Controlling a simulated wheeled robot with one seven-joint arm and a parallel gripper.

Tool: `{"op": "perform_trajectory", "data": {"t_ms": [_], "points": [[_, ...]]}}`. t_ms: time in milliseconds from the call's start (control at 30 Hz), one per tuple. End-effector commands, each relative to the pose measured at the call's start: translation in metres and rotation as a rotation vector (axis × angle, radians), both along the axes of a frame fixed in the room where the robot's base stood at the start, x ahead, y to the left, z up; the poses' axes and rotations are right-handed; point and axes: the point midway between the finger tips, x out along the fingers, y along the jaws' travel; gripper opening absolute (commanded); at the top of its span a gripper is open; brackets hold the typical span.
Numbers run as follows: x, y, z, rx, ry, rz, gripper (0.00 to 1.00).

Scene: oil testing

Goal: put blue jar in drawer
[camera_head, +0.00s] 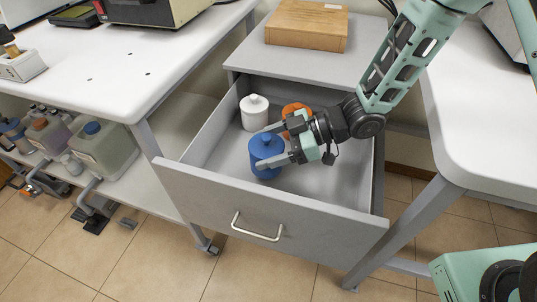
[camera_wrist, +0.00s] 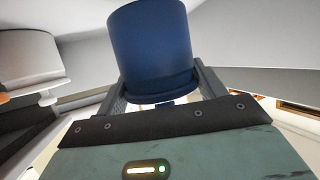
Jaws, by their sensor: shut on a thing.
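The blue jar (camera_head: 266,158) is inside the open grey drawer (camera_head: 262,207), near its middle. It also shows upright between the fingers in the wrist view (camera_wrist: 152,50). My gripper (camera_head: 272,145) reaches in from the right and is shut on the blue jar, with one finger on each side. I cannot tell whether the jar's base touches the drawer floor. A white jar (camera_head: 254,112) stands at the back left of the drawer. An orange jar (camera_head: 296,110) stands behind my gripper, partly hidden by it.
A wooden box (camera_head: 307,25) sits on the cabinet top above the drawer. White tables (camera_head: 100,75) stand on both sides. The drawer walls surround the gripper. Bare drawer floor (camera_head: 335,180) shows at the right front.

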Motion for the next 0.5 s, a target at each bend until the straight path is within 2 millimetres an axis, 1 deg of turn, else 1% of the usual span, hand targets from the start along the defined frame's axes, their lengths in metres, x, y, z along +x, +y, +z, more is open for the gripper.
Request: {"op": "perform_trajectory", "data": {"t_ms": [33,100,167,500], "points": [[-0.001,0.000,-0.010,0.000,0.004,-0.001,0.46],[-0.001,0.000,-0.020,0.000,0.004,0.000,0.46],[0.000,0.000,-0.026,0.000,0.003,0.001,0.46],[0.000,0.000,-0.029,0.001,0.001,0.001,0.46]]}}
